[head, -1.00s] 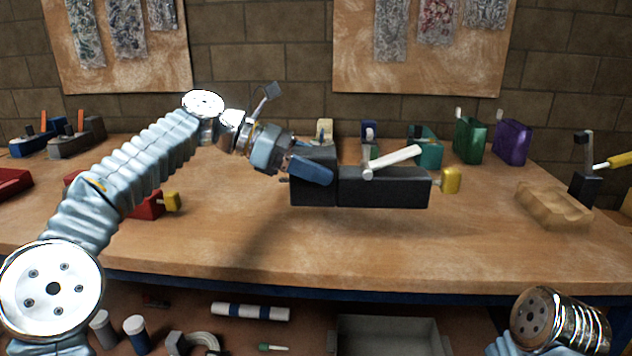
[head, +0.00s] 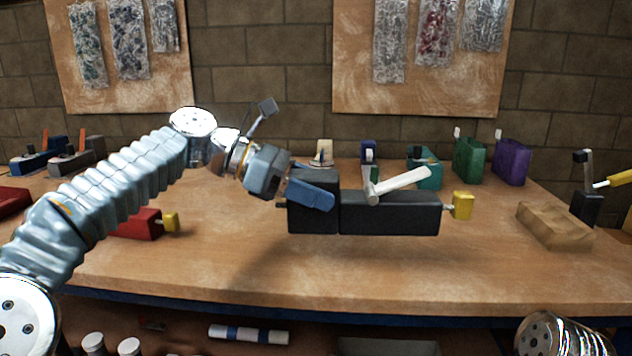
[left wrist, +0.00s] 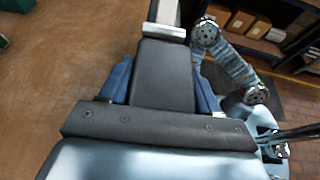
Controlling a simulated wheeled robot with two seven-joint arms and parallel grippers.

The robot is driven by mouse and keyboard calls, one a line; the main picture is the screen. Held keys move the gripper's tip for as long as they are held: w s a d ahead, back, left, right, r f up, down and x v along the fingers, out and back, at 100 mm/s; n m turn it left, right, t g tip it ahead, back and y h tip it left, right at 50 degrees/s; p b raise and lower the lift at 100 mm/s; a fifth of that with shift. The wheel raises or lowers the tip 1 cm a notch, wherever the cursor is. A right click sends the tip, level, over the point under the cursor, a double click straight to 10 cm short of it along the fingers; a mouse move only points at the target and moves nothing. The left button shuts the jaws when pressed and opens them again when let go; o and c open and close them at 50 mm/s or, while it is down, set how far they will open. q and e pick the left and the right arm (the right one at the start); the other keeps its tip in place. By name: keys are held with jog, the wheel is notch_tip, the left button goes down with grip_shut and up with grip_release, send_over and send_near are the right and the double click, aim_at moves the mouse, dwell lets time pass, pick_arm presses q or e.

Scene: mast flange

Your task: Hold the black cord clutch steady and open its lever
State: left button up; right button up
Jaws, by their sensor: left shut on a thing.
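The black cord clutch (head: 390,214) is a long dark block, lying level above the workbench in the head view. A white lever (head: 405,184) is on its top and slants up to the right from its pivot. A yellow block (head: 462,205) is on its right end. My left gripper (head: 310,194) is shut on the clutch's left part, with blue fingers against its sides. The left wrist view shows the clutch's dark top (left wrist: 165,75) between both blue fingers (left wrist: 160,88). My right gripper is out of view; only part of that arm shows at the bottom right.
The wooden workbench (head: 330,270) has free room in front. Teal (head: 425,170), green (head: 469,160) and purple (head: 511,162) clutches stand behind. A red one (head: 138,224) is at left.

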pick_arm(q)
jog(key=shift+w+a+f+p, duration=0.2)
jog(key=shift+w+f+p, duration=0.1)
jog(key=shift+w+f, duration=1.7)
jog(key=shift+w+a+f+p, duration=0.25)
jog(key=shift+w+f, duration=1.5)
jog(key=shift+w, duration=0.45)
jog(key=shift+w+a+f+p, duration=0.15)
jog(key=shift+w+f+p, duration=0.15)
jog(key=shift+w+f, duration=1.7)
jog(key=shift+r, duration=0.2)
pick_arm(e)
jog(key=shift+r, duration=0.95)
pick_arm(q)
jog(key=shift+f, duration=0.35)
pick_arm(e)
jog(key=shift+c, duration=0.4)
